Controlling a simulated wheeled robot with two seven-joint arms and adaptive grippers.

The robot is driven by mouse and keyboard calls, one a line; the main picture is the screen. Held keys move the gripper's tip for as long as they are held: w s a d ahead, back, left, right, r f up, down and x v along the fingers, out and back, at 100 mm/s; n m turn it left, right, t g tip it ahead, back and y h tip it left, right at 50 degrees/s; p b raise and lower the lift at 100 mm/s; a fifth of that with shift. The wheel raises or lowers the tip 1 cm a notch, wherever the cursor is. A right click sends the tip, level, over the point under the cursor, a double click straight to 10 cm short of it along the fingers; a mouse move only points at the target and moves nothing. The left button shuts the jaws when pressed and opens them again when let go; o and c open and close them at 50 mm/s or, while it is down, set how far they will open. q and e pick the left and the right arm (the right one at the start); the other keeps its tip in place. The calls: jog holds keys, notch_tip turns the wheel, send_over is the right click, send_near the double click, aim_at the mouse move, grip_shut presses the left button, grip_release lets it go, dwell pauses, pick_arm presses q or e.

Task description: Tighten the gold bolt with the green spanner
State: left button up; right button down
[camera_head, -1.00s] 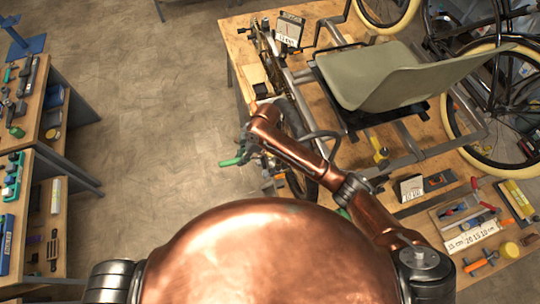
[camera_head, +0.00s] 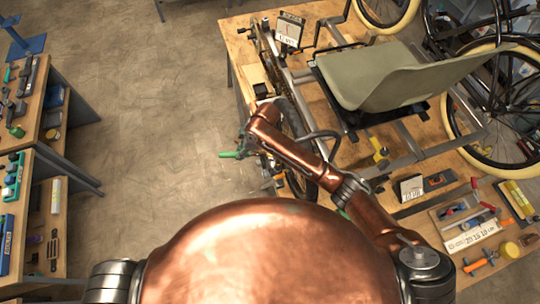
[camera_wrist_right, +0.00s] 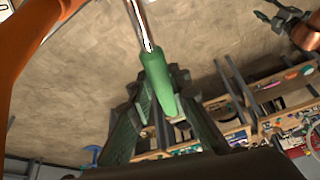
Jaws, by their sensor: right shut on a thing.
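The green spanner shows its green handle (camera_wrist_right: 156,78) and bright metal shaft in the right wrist view. My right gripper (camera_wrist_right: 160,96) is shut on this handle, and the shaft runs away from the jaws toward the top of the picture. In the head view the green handle end (camera_head: 230,155) sticks out to the left of my copper right forearm, beside the trike's front part. The spanner's far end is not clear. I cannot pick out the gold bolt. A dark gripper on a copper link, seemingly my left one (camera_wrist_right: 278,17), shows at the right wrist view's upper right.
The trike frame with its olive seat (camera_head: 370,78) stands on a wooden workbench (camera_head: 240,45). Wheels and tubes crowd the right side. A tool shelf (camera_head: 45,165) stands at the left. The floor (camera_head: 150,110) between them is clear.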

jog(key=shift+w+r, duration=0.1)
jog(key=shift+w, duration=0.15)
jog(key=shift+s, duration=0.15)
jog(key=shift+s+d+n+g, duration=0.1)
jog(key=shift+s+n+g, duration=0.3)
jog(key=shift+s+n, duration=0.75)
jog(key=c, duration=2.4)
grip_release()
grip_shut()
jog(key=shift+s, duration=0.1)
jog(key=shift+r, duration=0.1)
